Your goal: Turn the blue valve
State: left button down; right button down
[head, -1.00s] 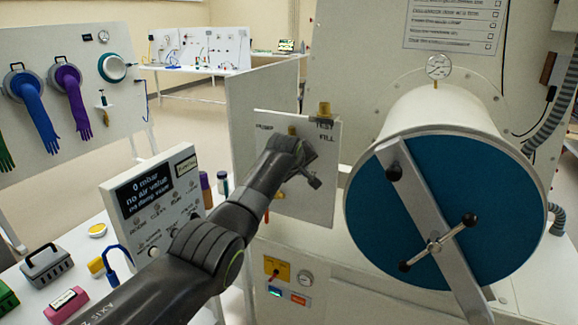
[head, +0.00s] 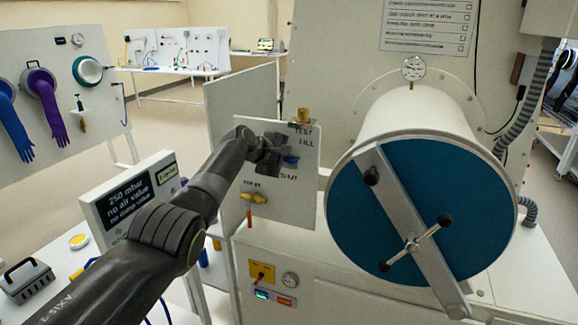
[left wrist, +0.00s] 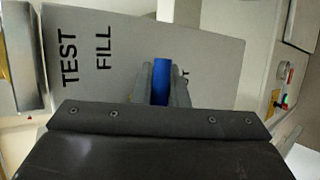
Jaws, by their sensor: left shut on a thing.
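The blue valve (head: 291,160) is on the white panel (head: 285,210), near the "TEST FILL" label. My left gripper (head: 284,154) is at this valve in the head view and hides most of it. In the left wrist view, the blue valve's handle (left wrist: 162,78) lies between the two fingers of my left gripper (left wrist: 161,88), which are shut on it. The handle points up in that picture, to the right of the "TEST FILL" letters. My right gripper is in neither view.
Below on the panel is a brass valve with a red handle (head: 250,217). A brass fitting (head: 303,115) tops the panel. To the right is the large drum with a blue door (head: 440,190) and a crossbar. A display box (head: 133,196) reading "250 mbar" stands left, beneath my arm.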

pick_arm(q)
jog(key=shift+d, duration=0.1)
dwell(0.5)
jog(key=c, duration=1.7)
grip_release()
jog(key=shift+d+r, duration=0.1)
jog(key=shift+s+a+r+h, duration=0.3)
jog(key=shift+s+a+r, duration=0.45)
jog(key=shift+a, duration=0.2)
jog(key=b+v, duration=0.4)
jog(key=v, duration=1)
jog(key=shift+s+a+r+b, duration=0.1)
jog(key=shift+s+r+b, duration=0.1)
jog(key=shift+b, duration=0.1)
jog(key=shift+f, duration=0.1)
